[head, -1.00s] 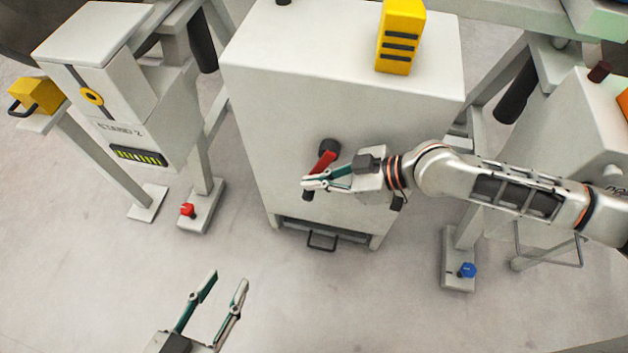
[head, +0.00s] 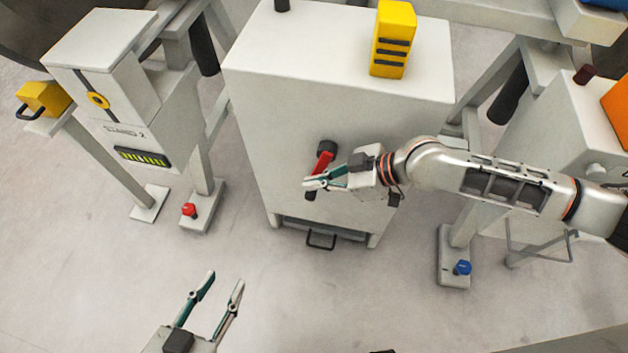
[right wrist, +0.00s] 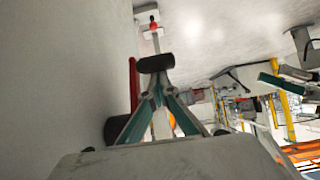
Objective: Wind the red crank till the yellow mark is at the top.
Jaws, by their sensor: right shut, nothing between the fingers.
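The red crank (head: 321,163) is on the front of the grey cabinet (head: 300,110). Its arm slopes down and slightly left from a black hub (head: 327,148) to a black handle (head: 311,193). My right gripper (head: 307,184) is shut and empty, its fingertips in front of the handle in the head view. In the right wrist view the handle (right wrist: 156,63) is just beyond the closed fingertips (right wrist: 158,84); I cannot tell if they touch. The red arm (right wrist: 133,85) stands left of them. My left gripper (head: 225,281) is open and empty, low in the head view. I cannot make out a yellow mark by the crank.
A yellow block with black bars (head: 393,40) stands on the cabinet. A drawer with a black handle (head: 321,241) is below the crank. A red knob (head: 189,210) and a blue knob (head: 462,268) sit on floor feet either side. The floor in front is clear.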

